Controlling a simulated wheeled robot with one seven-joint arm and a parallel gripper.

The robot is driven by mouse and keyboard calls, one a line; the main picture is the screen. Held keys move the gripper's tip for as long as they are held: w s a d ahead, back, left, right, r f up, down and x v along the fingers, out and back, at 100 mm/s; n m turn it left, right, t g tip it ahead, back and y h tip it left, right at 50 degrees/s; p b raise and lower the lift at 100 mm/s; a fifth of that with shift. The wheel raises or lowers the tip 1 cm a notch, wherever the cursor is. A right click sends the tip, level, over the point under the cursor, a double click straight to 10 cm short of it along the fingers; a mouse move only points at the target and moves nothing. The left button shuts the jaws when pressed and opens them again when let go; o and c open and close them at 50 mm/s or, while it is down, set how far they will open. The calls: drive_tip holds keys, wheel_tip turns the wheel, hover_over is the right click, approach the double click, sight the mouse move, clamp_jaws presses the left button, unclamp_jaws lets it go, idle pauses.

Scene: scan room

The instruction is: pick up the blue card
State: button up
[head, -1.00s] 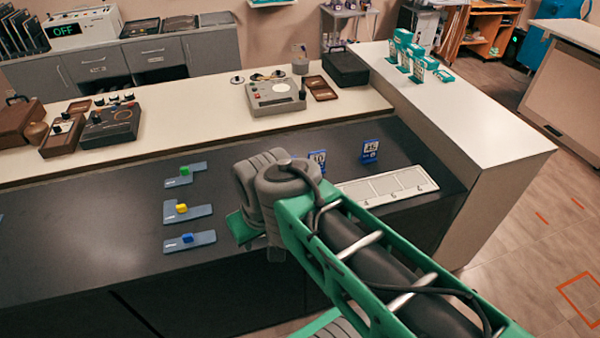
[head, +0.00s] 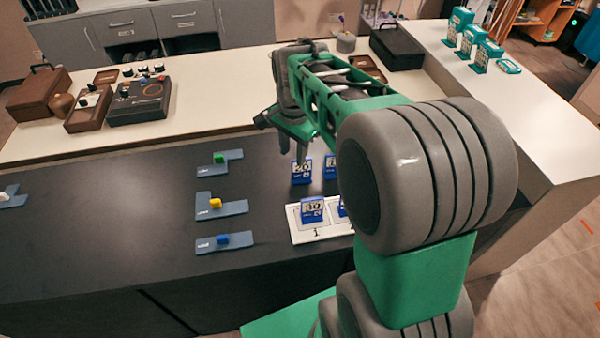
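Several blue cards with numbers show on the dark counter. One reads 20 (head: 301,172) and stands upright behind the white numbered tray (head: 318,234). A second card (head: 330,167) stands just right of it, partly hidden by my arm. Another card (head: 312,209) stands on the tray at slot 1, and a further one (head: 342,207) beside it is mostly hidden. My gripper (head: 274,137) is above the counter, behind and slightly left of the card reading 20. Its fingers look spread apart with nothing between them. My arm hides the tray's right part.
Three slate-blue plates with a green block (head: 219,158), a yellow block (head: 215,203) and a blue block (head: 222,239) lie left of the cards.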

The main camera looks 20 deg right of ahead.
drive_tip(key=w+d+f+m, duration=0.1)
drive_tip(key=w+f+m, duration=0.1)
drive_tip(key=w+d+f+m+g, duration=0.1)
drive_tip(key=w+d+f+m, duration=0.1)
drive_tip(key=m, duration=0.1)
drive_tip(key=w+d+f+m, duration=0.2)
drive_tip(key=shift+w+d+f+m, duration=0.15)
drive_tip(key=shift+f+m, duration=0.15)
drive_tip(key=p, duration=0.2)
hover_over(302, 177)
drive_tip(key=f, duration=0.7)
drive_tip(key=shift+w+f, duration=0.3)
drive_tip(key=shift+f, duration=0.05)
drive_tip(key=shift+b, duration=0.3)
clamp_jaws()
